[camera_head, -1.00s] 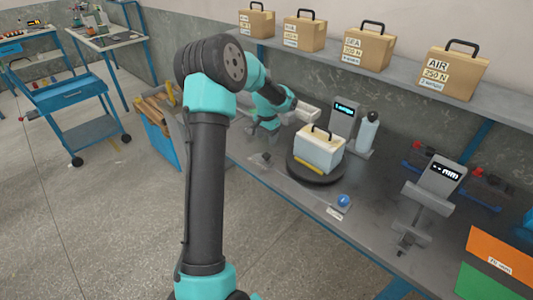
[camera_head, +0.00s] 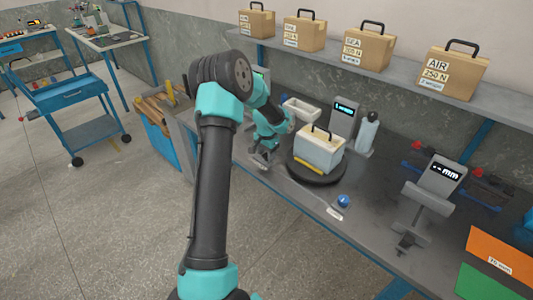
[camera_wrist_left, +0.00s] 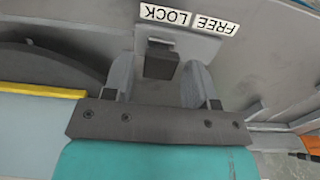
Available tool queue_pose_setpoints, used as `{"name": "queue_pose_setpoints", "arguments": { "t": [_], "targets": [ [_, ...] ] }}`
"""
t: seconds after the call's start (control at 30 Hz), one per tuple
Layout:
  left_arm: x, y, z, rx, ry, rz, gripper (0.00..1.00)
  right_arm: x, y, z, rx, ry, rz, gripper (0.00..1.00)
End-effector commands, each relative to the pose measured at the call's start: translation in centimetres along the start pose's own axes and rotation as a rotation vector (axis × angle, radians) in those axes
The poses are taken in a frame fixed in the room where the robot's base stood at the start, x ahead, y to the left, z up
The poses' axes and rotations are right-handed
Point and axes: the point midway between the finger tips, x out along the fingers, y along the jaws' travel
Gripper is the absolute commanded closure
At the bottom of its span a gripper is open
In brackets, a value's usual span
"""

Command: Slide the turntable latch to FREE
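The dark round turntable (camera_head: 316,178) stands on the bench with a pale case (camera_head: 318,153) on it. Its edge (camera_wrist_left: 40,62) shows at the left in the left wrist view. The latch's dark square knob (camera_wrist_left: 161,62) lies beside the LOCK label (camera_wrist_left: 165,14). The FREE label (camera_wrist_left: 215,25) is to its right, both upside down in that view. My left gripper (camera_wrist_left: 160,85) is open, its fingers on either side of the knob, with a gap visible on the left. In the head view the left gripper (camera_head: 262,158) is low at the bench front and hides the latch. My right gripper is out of view.
A white tray (camera_head: 300,110), a lit display unit (camera_head: 344,118) and a bottle (camera_head: 367,132) stand behind the turntable. A blue button (camera_head: 343,201) is at the bench front. Labelled cartons (camera_head: 367,47) line the shelf above.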

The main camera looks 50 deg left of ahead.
Motion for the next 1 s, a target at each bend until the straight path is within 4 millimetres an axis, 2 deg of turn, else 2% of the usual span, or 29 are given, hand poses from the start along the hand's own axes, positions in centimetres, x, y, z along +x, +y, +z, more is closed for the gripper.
{"name": "queue_pose_setpoints", "arguments": {
  "t": [0.07, 0.53, 0.77, 1.0],
  "targets": [
    [0.0, 0.0, 0.0, 0.0, 0.0, 0.0, 0.56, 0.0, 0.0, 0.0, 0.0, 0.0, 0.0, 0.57],
    [0.0, 0.0, 0.0, 0.0, 0.0, 0.0, 1.0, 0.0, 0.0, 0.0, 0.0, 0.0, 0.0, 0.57],
    [0.0, -0.5, 0.0, -0.002, 0.0, -0.001, 1.0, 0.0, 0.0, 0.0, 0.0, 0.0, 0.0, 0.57],
    [-0.1, -4.0, -0.1, -0.003, 0.001, -0.002, 1.0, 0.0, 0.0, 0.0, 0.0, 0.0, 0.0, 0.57]
  ]
}}
